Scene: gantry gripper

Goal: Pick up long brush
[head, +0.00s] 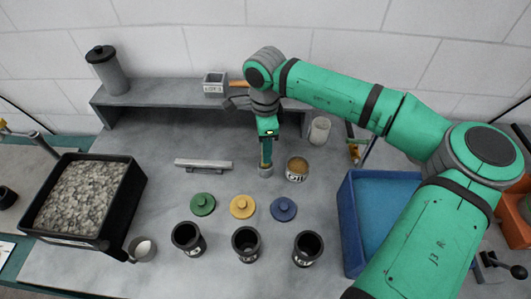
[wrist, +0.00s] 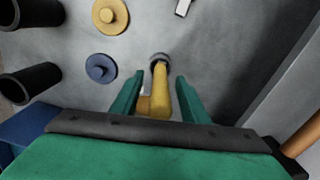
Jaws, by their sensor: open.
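My gripper (head: 266,150) points down over the middle of the grey bench, its two green fingers open. In the wrist view, an upright yellow handle (wrist: 160,95) stands between the fingers, with a gap visible on each side. Its lower end meets a small round grey piece (wrist: 159,60), which shows in the head view as a short grey base (head: 265,171) on the bench. The handle is mostly hidden by my gripper in the head view. An orange-brown rod (head: 238,84) lies on the back shelf, partly behind my arm. I cannot tell for certain which one is the long brush.
A tan-filled jar (head: 297,169) stands close right of the fingers. Green (head: 203,204), yellow (head: 242,206) and blue (head: 283,208) lids lie in front, before three black cups (head: 246,243). A grey bar (head: 203,165) lies left. A blue bin (head: 352,225) stands right.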

